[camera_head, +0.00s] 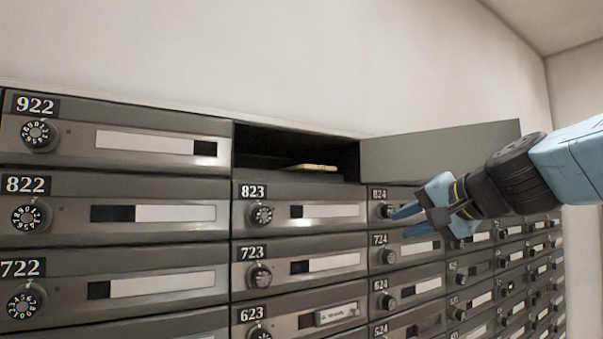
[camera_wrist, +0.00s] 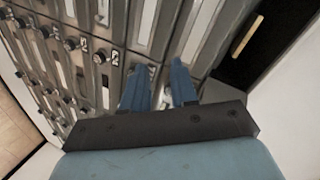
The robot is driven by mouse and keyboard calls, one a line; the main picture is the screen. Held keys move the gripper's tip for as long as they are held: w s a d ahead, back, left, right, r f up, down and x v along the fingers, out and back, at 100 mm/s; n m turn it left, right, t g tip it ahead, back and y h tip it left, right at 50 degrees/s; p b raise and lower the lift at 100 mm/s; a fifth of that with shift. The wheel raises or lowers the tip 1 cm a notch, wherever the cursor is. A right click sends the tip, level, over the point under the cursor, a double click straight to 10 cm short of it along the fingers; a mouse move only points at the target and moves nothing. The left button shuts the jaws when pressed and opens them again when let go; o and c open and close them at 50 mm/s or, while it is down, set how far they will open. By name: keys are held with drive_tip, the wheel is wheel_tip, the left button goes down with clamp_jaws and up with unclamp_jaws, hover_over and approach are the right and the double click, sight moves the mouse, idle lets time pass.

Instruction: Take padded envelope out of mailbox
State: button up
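The padded envelope (camera_head: 312,168) is a thin yellowish edge lying flat inside the open mailbox (camera_head: 262,143) in the top row, above box 823. Most of it is hidden in the dark opening. In the wrist view the envelope (camera_wrist: 245,37) is a short yellow strip at the upper right. The mailbox door (camera_head: 440,150) stands swung open to the right. My gripper (camera_head: 396,224) is to the right of and lower than the opening, in front of the boxes near 824 and 724. Its two blue fingers are apart with nothing between them, as the wrist view also shows (camera_wrist: 158,80).
Closed grey mailboxes (camera_head: 140,190) with dials and label slots fill the wall to the left, below and right. The open door stands above and behind my gripper. Bare wall (camera_head: 250,60) lies above the boxes.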

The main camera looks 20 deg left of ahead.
sight(322, 168)
drive_tip(key=w+a+r+m+t+y, duration=0.2)
drive_tip(key=w+a+r+m+y, duration=0.25)
drive_tip(key=a+r, duration=0.65)
drive_tip(key=shift+h, duration=0.45)
drive_tip(key=shift+w+d+r+x, duration=0.1)
drive_tip(key=shift+x, duration=1.95)
drive_tip(key=shift+w+d+r+x, duration=0.1)
drive_tip(key=shift+x, duration=1.95)
drive_tip(key=shift+w+d+r+x, duration=0.1)
drive_tip(key=shift+x, duration=1.95)
clamp_jaws()
drive_tip(key=shift+f, duration=0.1)
drive_tip(key=shift+r, duration=0.35)
drive_tip(key=v, duration=1.9)
